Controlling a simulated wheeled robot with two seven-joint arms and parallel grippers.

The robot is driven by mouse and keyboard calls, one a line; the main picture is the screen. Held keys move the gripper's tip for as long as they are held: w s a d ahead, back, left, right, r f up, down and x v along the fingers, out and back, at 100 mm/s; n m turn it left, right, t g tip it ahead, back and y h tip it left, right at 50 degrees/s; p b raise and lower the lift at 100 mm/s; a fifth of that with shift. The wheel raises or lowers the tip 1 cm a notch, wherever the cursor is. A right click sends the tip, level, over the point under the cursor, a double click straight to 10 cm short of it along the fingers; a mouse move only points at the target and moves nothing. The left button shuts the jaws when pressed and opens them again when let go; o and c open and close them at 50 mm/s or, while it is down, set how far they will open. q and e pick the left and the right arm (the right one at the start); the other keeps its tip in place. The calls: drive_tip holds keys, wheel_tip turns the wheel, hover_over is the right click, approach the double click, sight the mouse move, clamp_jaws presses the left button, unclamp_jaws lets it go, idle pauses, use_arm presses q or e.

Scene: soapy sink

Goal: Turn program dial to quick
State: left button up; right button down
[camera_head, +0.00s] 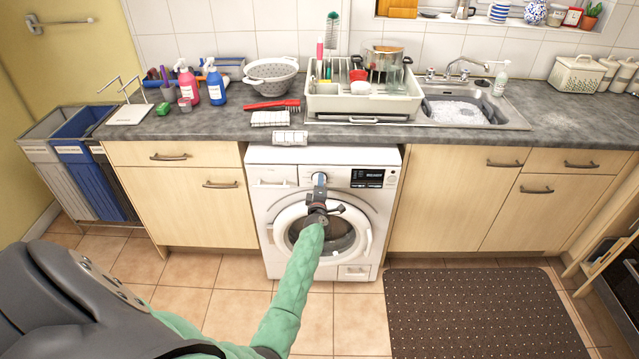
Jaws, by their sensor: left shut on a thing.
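The white washing machine (382,238) stands under the worktop, with its round door (348,240) shut. Its program dial is at the top middle of the front panel, left of the dark display (367,178). My left gripper (319,181) reaches up to the panel and is shut at the dial. The gripper hides most of the dial, so its pointer and the program marks cannot be read. My green-sleeved left arm covers part of the door. My right gripper is not in view.
A dish rack (362,104) and a sink (462,108) with suds are on the worktop (225,122). Red and blue bottles stand at the left, beside a colander (271,78). Bins (75,160) are at the far left. A dark mat (480,312) lies on the floor at right.

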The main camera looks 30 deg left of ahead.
use_arm(q)
drive_tip(key=shift+m+p, duration=0.8)
drive_tip(key=shift+m, duration=1.4)
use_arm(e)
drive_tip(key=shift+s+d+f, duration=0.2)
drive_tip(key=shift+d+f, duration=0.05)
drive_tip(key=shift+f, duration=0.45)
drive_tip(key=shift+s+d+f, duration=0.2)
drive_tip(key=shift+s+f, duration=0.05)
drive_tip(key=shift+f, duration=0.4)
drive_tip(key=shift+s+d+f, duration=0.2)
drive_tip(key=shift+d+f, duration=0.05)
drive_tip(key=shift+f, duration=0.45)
use_arm(q)
drive_tip(key=shift+f, duration=0.1)
drive_tip(key=o, duration=1)
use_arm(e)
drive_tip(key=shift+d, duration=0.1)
use_arm(q)
drive_tip(key=shift+s, duration=0.1)
